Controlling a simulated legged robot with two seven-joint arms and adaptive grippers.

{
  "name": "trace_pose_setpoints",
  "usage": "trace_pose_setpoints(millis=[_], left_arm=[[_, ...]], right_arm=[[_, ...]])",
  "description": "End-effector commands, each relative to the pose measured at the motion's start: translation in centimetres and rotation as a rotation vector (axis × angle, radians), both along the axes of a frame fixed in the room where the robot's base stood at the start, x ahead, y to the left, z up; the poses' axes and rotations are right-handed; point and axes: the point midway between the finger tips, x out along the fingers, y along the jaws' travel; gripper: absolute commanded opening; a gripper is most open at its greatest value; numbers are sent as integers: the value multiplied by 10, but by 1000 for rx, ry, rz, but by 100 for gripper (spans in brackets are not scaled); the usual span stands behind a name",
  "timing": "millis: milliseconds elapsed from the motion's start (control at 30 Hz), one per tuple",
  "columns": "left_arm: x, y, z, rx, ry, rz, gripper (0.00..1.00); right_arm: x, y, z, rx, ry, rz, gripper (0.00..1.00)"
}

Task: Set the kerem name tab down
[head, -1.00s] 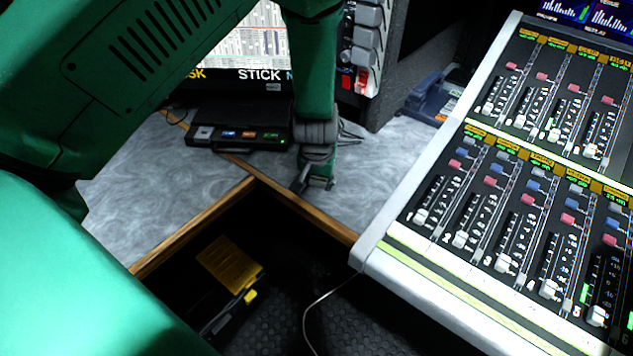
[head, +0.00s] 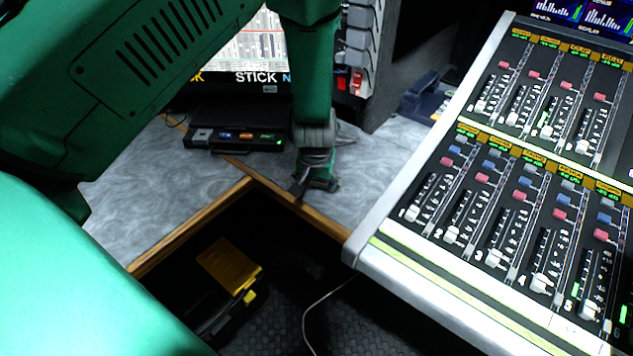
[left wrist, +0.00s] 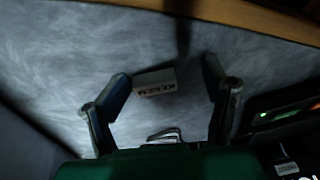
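The kerem name tab (left wrist: 155,82) is a small pale block with dark KEREM lettering. In the left wrist view it appears to rest on the grey worktop, between the fingers of my left gripper (left wrist: 170,78). The fingers stand apart. The left fingertip is close to the tab's left end, and a clear gap shows at its right end. In the head view my left gripper (head: 316,184) is low over the worktop by its wooden edge, and I cannot make out the tab there. My right gripper is not in view.
The grey worktop (head: 375,165) has a wooden edge (head: 300,207) bordering a dark recess. A yellow box (head: 228,264) lies down there. A black device (head: 235,138) with lit buttons stands behind left of the gripper. A mixing console (head: 400,270) fills the right.

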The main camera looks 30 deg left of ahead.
Motion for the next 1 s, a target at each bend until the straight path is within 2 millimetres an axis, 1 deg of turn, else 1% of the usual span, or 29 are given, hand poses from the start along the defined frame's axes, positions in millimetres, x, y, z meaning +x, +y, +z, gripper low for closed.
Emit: trace_pose_setpoints(millis=[33, 300, 367, 467, 567, 800, 900, 1000], left_arm=[[-5, -6, -5, -12, 15, 0, 57], [-7, -8, -5, -16, 19, 1, 57], [-7, -8, -5, -16, 19, 1, 57], [-7, -8, 2, -16, 19, 0, 57], [-8, -9, 19, -14, 14, -1, 57], [-19, -14, 74, -9, 5, 0, 57], [-23, -16, 93, -10, 5, -1, 57], [-25, -17, 109, -9, 3, -1, 57]], right_arm=[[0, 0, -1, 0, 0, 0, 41], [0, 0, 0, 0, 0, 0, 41], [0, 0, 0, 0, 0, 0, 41], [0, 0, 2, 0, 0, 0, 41], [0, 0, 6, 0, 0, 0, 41], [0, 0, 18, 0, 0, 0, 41], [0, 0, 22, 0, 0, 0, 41], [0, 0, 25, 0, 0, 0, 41]])
